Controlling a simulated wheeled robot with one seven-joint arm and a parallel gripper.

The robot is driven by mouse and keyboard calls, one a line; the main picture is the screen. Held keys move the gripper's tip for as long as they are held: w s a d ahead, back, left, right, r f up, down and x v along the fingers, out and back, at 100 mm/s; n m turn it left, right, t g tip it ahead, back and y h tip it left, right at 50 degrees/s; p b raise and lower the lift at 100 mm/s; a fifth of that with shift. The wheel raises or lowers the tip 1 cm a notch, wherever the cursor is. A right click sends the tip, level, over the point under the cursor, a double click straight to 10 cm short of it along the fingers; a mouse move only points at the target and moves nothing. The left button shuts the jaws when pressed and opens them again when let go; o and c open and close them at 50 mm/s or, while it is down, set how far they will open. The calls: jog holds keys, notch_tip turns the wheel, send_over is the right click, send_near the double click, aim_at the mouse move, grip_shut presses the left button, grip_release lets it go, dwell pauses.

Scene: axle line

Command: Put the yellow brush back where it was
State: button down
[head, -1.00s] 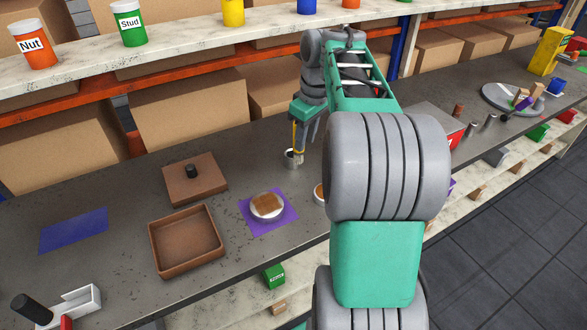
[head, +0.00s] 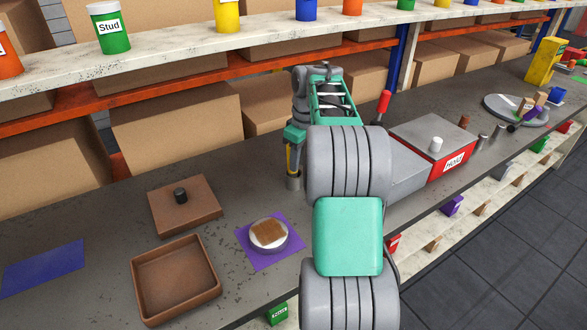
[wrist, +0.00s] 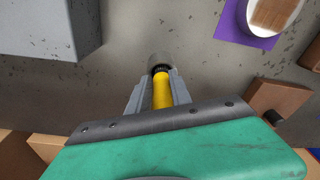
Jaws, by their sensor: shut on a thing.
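The yellow brush (head: 290,158) is upright between the fingers of my gripper (wrist: 162,78), which are shut on its handle. My arm hides part of the bench right of the cup.
A brown lid (head: 184,214) and an open brown tray (head: 147,300) lie left. A red-fronted box (head: 462,160) stands right, beyond my arm.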

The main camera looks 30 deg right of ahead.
jog(key=shift+s+f, duration=0.15)
jog(key=shift+f, duration=0.55)
jog(key=shift+s+a+r, duration=0.15)
jog(key=shift+s+r, duration=0.05)
jog(key=shift+r, duration=0.1)
jog(key=shift+w+f, duration=0.1)
jog(key=c, duration=1.1)
grip_release()
jog(key=shift+r, duration=0.2)
